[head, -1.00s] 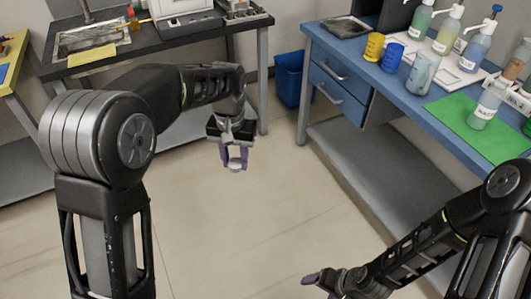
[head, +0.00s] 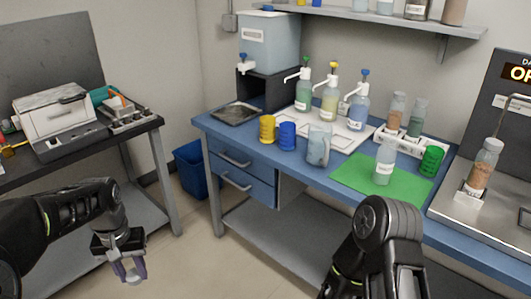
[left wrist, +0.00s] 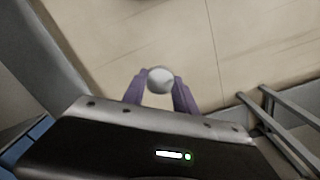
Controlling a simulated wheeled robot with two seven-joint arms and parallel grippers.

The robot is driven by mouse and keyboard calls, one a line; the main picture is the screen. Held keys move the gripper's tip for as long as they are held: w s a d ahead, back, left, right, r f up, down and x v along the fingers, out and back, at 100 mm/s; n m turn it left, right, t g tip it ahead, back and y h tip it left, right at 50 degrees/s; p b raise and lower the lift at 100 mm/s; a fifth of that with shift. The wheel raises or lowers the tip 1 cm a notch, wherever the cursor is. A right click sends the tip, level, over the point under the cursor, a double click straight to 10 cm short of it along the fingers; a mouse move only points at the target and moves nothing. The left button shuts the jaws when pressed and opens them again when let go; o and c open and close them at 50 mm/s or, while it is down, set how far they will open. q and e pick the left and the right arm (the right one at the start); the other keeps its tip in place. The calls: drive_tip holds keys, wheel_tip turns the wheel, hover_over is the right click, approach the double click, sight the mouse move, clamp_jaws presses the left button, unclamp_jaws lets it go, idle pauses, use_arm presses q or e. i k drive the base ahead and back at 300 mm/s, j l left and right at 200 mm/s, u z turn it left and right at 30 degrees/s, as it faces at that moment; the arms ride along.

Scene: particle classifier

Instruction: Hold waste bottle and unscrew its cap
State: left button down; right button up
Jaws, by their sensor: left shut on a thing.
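My left gripper (head: 130,270) is at the lower left in the head view, over the floor and away from the tables. It is shut on a small round white cap (left wrist: 160,80), held between its purple fingers in the left wrist view. A clear labelled bottle (head: 385,163) stands upright on the green mat (head: 345,177) on the blue table. A capped bottle of brown particles (head: 482,168) stands on the device at the right. I cannot read which is the waste bottle. My right arm shows at the bottom; its gripper is out of view.
Pump bottles (head: 329,100), a yellow cup (head: 267,129), a blue cup (head: 287,136), a clear jug (head: 318,147) and a green cup (head: 431,161) crowd the blue table. A blue bin (head: 192,168) stands on the floor.

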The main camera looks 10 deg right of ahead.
sight(386, 155)
drive_tip(key=i+j, duration=0.15)
drive_tip(key=i, duration=0.5)
drive_tip(key=z, duration=1.7)
